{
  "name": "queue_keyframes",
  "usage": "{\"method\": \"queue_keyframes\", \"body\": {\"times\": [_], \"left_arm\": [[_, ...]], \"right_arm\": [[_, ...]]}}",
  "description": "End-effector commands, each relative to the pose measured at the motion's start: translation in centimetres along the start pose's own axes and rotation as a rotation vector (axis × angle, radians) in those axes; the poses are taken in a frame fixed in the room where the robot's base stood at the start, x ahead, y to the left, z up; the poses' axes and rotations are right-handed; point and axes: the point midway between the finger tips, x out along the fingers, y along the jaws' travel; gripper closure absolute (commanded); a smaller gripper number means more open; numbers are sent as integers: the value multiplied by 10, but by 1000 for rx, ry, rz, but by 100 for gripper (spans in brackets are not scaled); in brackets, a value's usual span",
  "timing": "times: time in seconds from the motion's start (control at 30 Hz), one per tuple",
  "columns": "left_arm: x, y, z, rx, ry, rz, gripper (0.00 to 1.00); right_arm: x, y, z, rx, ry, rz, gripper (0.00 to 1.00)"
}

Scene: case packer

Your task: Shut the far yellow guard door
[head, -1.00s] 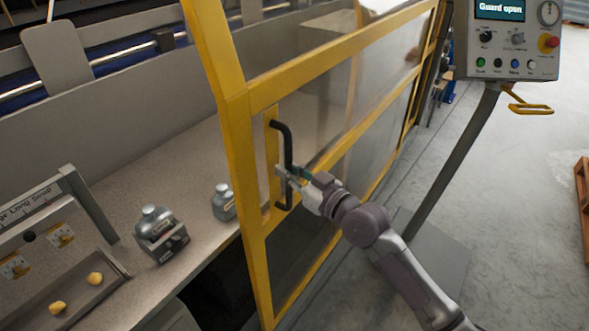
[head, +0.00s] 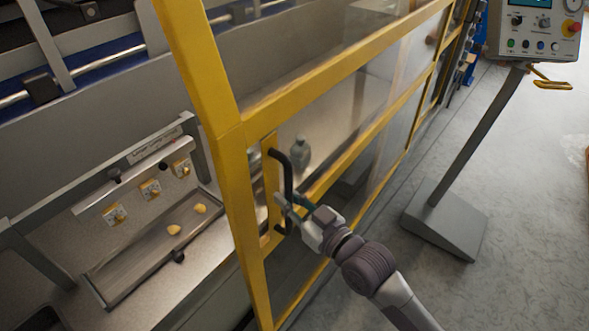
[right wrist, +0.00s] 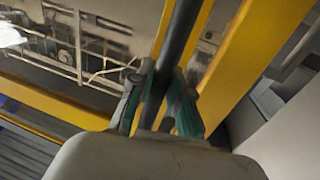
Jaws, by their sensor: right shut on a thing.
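The yellow guard door (head: 236,150), a yellow frame with clear panels, stands open at an angle in the head view. Its black bar handle (head: 288,172) is upright on the door's near edge. My right gripper (head: 284,204) is shut around the lower part of the handle. In the right wrist view, the fingers of my right gripper (right wrist: 160,95) close on both sides of the black handle (right wrist: 180,38), with the yellow frame (right wrist: 255,62) to the right. My left gripper is not in view.
A control panel (head: 536,30) on a slanted post (head: 470,135) stands at the right, with grey floor around its base. At the left is a sloped tray (head: 130,262) with knobs and two yellow pieces. A grey bottle (head: 300,153) shows through the door panel.

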Motion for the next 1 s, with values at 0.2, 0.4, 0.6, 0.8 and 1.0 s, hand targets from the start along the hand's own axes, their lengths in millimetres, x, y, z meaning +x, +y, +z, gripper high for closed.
{"method": "queue_keyframes", "body": {"times": [0.2, 0.4, 0.6, 0.8, 1.0], "left_arm": [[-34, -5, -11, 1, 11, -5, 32], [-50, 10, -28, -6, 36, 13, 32], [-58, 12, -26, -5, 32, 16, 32], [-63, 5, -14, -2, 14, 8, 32], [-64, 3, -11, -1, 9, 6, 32]], "right_arm": [[-20, -75, -7, 10, 1, -2, 100], [-34, -145, -5, 12, 1, -3, 100], [-45, -205, -4, 9, 2, -2, 100], [-53, -246, -4, 3, 6, 2, 100], [-58, -268, -3, -1, 8, 3, 100]]}}
